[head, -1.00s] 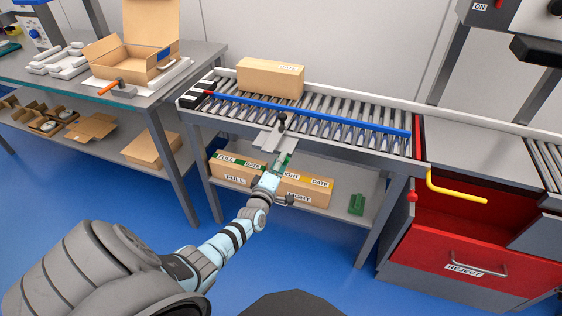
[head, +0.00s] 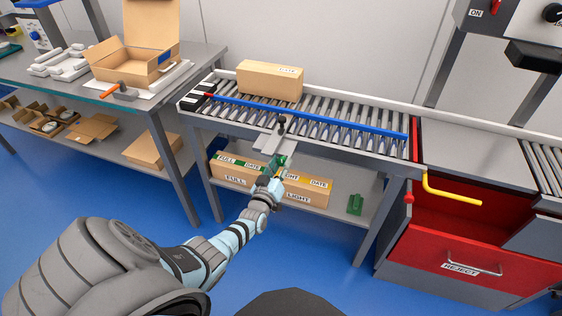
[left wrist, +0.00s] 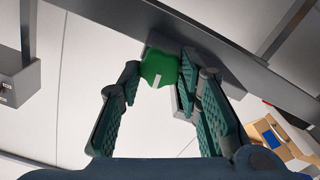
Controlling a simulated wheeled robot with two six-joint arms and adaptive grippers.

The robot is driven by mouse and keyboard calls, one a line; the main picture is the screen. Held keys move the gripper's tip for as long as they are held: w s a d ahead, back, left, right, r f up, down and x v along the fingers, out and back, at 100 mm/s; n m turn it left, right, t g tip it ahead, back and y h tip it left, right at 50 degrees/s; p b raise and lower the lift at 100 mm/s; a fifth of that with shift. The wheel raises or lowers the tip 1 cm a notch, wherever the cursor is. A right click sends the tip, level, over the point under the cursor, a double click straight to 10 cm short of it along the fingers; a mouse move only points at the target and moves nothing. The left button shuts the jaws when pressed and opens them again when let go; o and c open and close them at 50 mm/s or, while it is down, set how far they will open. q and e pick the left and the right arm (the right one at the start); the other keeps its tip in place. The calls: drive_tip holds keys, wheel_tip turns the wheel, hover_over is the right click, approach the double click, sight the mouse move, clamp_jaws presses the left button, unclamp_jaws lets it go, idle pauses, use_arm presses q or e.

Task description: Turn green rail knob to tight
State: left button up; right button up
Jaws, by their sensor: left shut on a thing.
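The green rail knob (left wrist: 158,66) shows in the left wrist view as a bright green lobed cap with a short white mark. It sits between the fingertips of my left gripper (left wrist: 160,80), which is shut on it. In the head view my left gripper (head: 279,162) reaches up to the conveyor's near side, just below a grey bracket (head: 268,142) with a black knob (head: 281,121) on top. The fingers mostly hide the green knob there, and I cannot read any tight marking. My right gripper is not in view.
A blue guide rail (head: 320,119) runs along the roller conveyor, with a cardboard box (head: 268,82) behind it. Labelled boxes (head: 236,172) and a green part (head: 355,204) are on the shelf below. A yellow bar (head: 455,193) and red reject bin (head: 430,250) stand right.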

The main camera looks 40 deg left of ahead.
use_arm(q)
drive_tip(key=shift+r+m, duration=0.1)
drive_tip(key=shift+m, duration=0.5)
drive_tip(key=o, duration=1.1)
drive_tip(key=shift+o, duration=0.2)
drive_tip(key=v, duration=1.2)
